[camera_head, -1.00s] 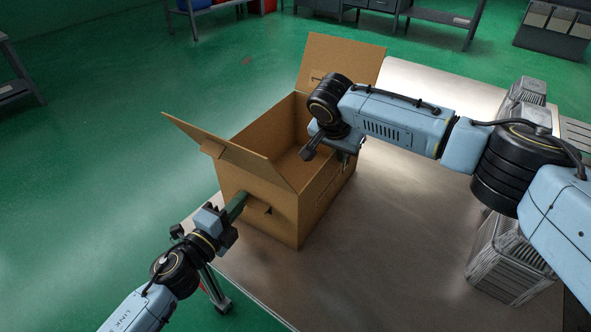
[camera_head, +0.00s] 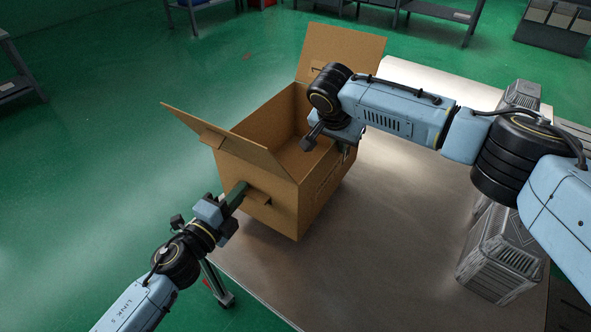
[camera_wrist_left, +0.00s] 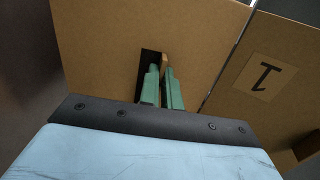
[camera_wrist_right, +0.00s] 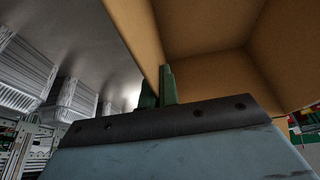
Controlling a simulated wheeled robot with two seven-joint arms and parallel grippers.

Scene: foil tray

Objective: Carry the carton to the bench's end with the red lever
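The open brown carton (camera_head: 285,185) is over the left side of the metal bench (camera_head: 390,240), flaps up. I cannot tell whether its base touches the bench. My left gripper (camera_head: 238,192) is at the slot in its near-left wall. In the left wrist view its green fingers (camera_wrist_left: 163,85) close on cardboard at the slot. My right gripper (camera_head: 345,150) is at the right wall, partly hidden by its arm. In the right wrist view its fingers (camera_wrist_right: 160,88) pinch that wall's edge. A small red part (camera_head: 208,284), possibly the lever, shows by the bench's near-left corner.
Stacks of foil trays (camera_head: 503,250) stand on the bench's right side, close to my right arm. Bare bench top lies between them and the carton. Green floor (camera_head: 90,150) is open to the left. Shelves and grey units (camera_head: 440,14) stand far back.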

